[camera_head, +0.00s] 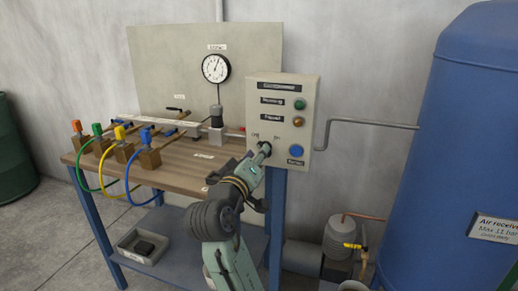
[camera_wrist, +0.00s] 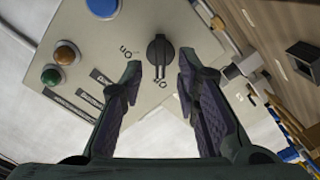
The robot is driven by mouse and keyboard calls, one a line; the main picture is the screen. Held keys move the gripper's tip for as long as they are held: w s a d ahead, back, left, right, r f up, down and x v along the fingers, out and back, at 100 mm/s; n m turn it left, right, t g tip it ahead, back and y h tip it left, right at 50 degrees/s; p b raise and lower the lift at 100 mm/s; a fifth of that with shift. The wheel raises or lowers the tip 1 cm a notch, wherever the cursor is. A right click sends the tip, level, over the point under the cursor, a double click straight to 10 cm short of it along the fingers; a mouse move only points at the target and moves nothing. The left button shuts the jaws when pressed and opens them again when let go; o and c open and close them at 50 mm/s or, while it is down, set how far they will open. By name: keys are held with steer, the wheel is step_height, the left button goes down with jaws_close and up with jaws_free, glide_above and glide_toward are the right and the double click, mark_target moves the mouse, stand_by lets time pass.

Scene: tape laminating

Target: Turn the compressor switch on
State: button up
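The compressor control box (camera_head: 283,100) is a beige panel at the right end of the bench. Its black rotary switch (camera_wrist: 160,48) shows in the wrist view, with its handle in line with the small label just below it in that picture; the other label lies to the left. In the head view the switch is largely hidden behind my gripper (camera_head: 263,160). In the wrist view my gripper (camera_wrist: 160,68) is open and empty. Its fingertips lie on either side of the switch, with gaps; I cannot tell whether they reach past its face.
The box also carries a green button (camera_head: 299,104), an amber one (camera_head: 298,122) and a blue one (camera_head: 296,151). A wooden bench (camera_head: 180,170) with valves and hoses stands left. A blue air tank (camera_head: 450,140) and a wall pipe (camera_head: 365,122) are right.

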steer(key=shift+x, duration=1.25)
steer(key=shift+c, duration=0.4)
jaws_close()
